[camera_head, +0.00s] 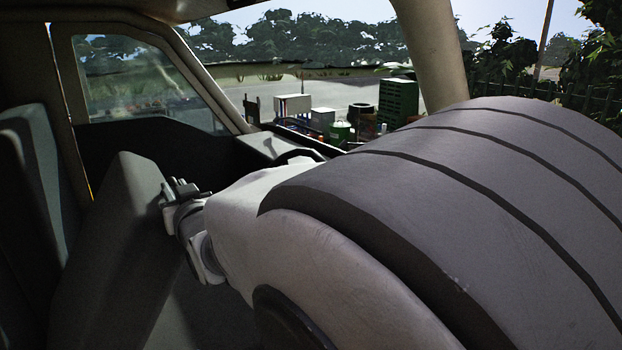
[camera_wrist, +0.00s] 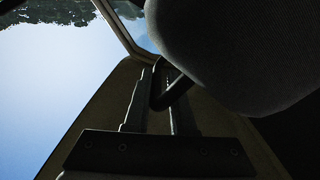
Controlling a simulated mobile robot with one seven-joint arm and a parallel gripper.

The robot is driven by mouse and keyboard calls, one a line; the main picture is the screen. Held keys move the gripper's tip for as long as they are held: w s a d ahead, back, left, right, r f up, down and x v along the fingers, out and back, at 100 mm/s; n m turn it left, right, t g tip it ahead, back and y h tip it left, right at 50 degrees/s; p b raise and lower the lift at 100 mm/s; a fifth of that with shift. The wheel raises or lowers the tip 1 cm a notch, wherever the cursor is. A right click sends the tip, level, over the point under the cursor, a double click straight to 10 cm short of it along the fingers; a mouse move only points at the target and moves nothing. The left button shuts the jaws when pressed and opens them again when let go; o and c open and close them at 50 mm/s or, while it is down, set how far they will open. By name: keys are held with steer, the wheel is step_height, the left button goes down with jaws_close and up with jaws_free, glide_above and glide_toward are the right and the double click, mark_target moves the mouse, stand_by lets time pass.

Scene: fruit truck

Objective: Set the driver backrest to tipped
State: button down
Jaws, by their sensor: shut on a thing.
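The grey backrest (camera_head: 115,235) stands at the left of the cab in the head view, its side edge slanting from upper right to lower left. My gripper (camera_head: 171,192) is at its right upper edge. In the wrist view the grey padded backrest (camera_wrist: 240,55) fills the upper right. A dark bent handle (camera_wrist: 173,93) comes out beside it, and my gripper (camera_wrist: 156,78) is shut on this handle. The exact contact between the fingers and the handle is in shadow. The lower part of the backrest and its hinge are not clearly visible.
Another grey seat part (camera_head: 32,165) stands at the far left. Outside are green crates (camera_head: 398,100) and other goods. My arm fills much of the right and lower middle of the head view.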

mark_target(154, 204)
steer(key=shift+w+d, duration=0.2)
steer(key=shift+s+a+r, duration=0.15)
steer(key=shift+a+r, duration=0.1)
steer(key=shift+r, duration=0.1)
steer(key=s+a+r+p, duration=0.1)
steer(key=s+a+r, duration=0.1)
steer(key=a+r, duration=0.1)
steer(key=shift+s, duration=0.3)
steer(key=c, duration=0.9)
jaws_free()
steer(key=shift+a+f, duration=0.1)
steer(key=shift+c, duration=0.2)
steer(key=shift+o, duration=0.3)
steer(key=shift+f, duration=0.25)
steer(key=shift+s, duration=0.15)
